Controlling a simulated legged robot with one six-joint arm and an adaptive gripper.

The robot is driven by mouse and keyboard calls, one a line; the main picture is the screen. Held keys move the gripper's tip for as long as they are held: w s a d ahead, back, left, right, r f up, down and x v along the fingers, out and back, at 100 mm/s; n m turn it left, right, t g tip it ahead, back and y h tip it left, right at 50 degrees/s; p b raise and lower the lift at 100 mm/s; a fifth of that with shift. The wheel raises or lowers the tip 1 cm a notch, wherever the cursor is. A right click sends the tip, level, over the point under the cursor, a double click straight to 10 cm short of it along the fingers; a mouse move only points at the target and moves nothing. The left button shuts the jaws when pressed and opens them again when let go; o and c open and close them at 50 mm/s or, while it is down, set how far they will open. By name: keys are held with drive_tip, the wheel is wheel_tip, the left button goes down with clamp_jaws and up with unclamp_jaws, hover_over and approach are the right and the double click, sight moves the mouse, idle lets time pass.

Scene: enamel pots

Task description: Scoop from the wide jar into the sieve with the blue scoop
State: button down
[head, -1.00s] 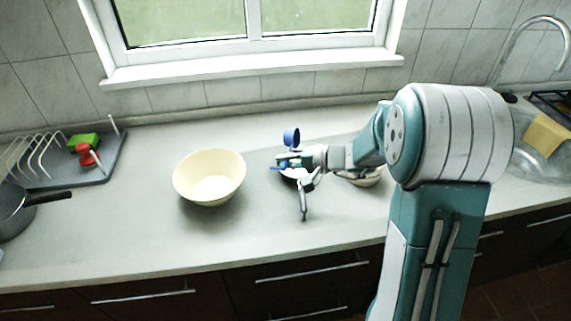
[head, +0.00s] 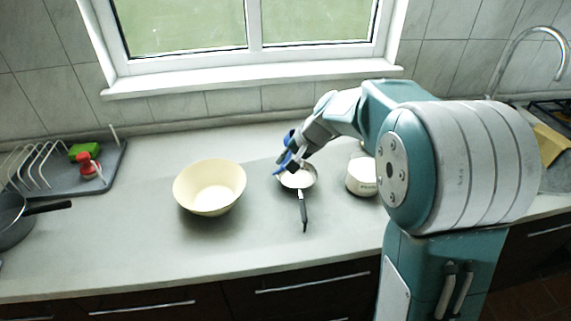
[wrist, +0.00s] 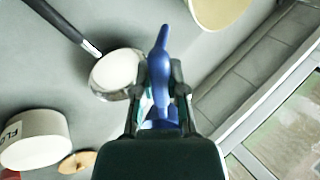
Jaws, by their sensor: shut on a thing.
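My gripper (head: 296,158) is shut on the blue scoop (wrist: 159,62), just behind and above the sieve. The scoop also shows in the head view (head: 288,138), partly hidden by the fingers; I cannot see into its cup. The sieve (head: 309,173) lies on the counter with its dark handle toward the front; a white fill shows in it. It also shows in the wrist view (wrist: 103,88), left of the scoop. The wide white jar (head: 361,183) stands right of the sieve, and its lettering shows in the wrist view (wrist: 40,145).
A cream bowl (head: 209,200) stands left of the sieve. A dish rack (head: 50,182) with a green sponge (head: 82,151) and a red-topped item (head: 86,164) is farther left, near a dark pan (head: 12,222). A wooden disc (wrist: 77,162) lies beside the jar. The front counter is clear.

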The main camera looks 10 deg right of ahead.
wheel_tip(320, 180, up, 3)
drive_tip(key=g+h, duration=0.1)
drive_tip(key=h, duration=0.1)
drive_tip(key=g+h, duration=0.1)
drive_tip(key=h, duration=0.1)
drive_tip(key=shift+a+f+g+h, duration=0.1)
drive_tip(key=shift+g+h, duration=0.3)
drive_tip(key=shift+r+g+h, duration=0.65)
drive_tip(key=shift+g+h, duration=0.05)
drive_tip(key=shift+h, duration=0.5)
drive_tip(key=shift+r, duration=0.1)
